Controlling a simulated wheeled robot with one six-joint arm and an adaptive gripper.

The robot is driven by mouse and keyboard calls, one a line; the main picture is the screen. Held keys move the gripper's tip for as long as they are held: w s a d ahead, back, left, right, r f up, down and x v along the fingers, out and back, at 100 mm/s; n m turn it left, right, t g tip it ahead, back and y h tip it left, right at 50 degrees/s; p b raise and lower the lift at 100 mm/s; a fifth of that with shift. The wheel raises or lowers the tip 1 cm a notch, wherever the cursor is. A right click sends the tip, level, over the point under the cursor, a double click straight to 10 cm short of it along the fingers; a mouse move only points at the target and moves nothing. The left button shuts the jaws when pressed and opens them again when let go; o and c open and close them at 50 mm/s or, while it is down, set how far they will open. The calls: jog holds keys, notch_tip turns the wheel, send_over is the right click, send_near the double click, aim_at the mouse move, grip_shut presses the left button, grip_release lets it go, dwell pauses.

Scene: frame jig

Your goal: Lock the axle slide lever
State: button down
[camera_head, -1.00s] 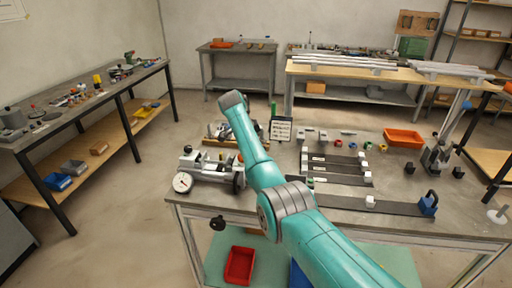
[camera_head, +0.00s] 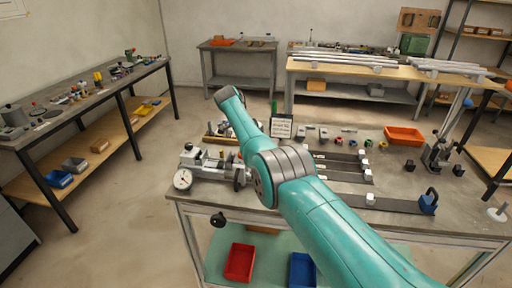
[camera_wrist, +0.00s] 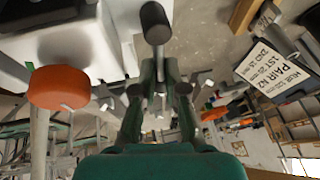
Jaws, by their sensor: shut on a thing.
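The fixture with the slide (camera_head: 208,168) stands at the near left of the bench, with a white dial gauge (camera_head: 182,179) at its left end. In the head view my arm hides my gripper. In the wrist view my gripper (camera_wrist: 158,85) is shut on a dark, round-ended bar (camera_wrist: 155,24) that looks like the lever; its end stands out beyond the fingertips. An orange knob (camera_wrist: 60,88) on a grey stem is left of the fingers, apart from them. I cannot tell whether the lever is locked.
A sign card (camera_head: 281,127) stands behind the fixture; it also shows in the wrist view (camera_wrist: 272,72). Dark rails with white blocks (camera_head: 385,203) lie to the right. An orange tray (camera_head: 404,136) is at the back right. A black knob (camera_head: 218,219) sticks out at the bench front.

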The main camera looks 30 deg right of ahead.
jog(key=c, duration=1.2)
grip_release()
jog(key=shift+a, duration=0.1)
jog(key=shift+n, duration=0.3)
